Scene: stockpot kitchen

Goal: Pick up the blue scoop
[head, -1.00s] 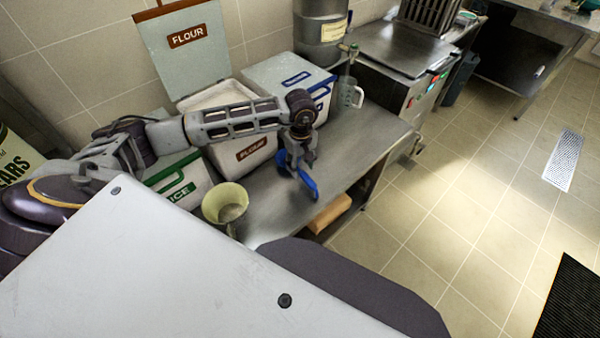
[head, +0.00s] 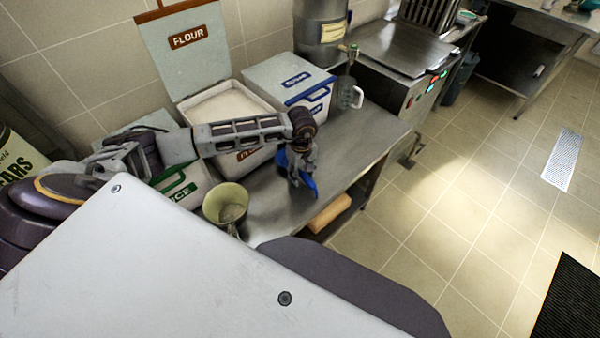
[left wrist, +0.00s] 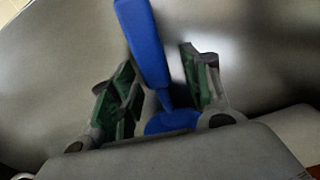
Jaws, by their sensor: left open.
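The blue scoop (head: 309,184) lies on the steel bench and is partly hidden by my left gripper (head: 300,180) in the head view. In the left wrist view the scoop's blue handle (left wrist: 146,45) extends away between and beyond the fingers, and part of its wider end shows low between them. My left gripper (left wrist: 160,92) is open, with its green-padded fingers on either side of the scoop. A gap shows on the right side of the handle; contact on the left cannot be told. My right gripper is not in view.
The steel bench (head: 365,140) holds a flour bin with an open lid (head: 190,45), a blue-handled bin (head: 290,80), a green-labelled bin (head: 180,185), a pale green container (head: 226,203) and a clear jug (head: 349,95). A brown block (head: 329,213) sits on the lower shelf.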

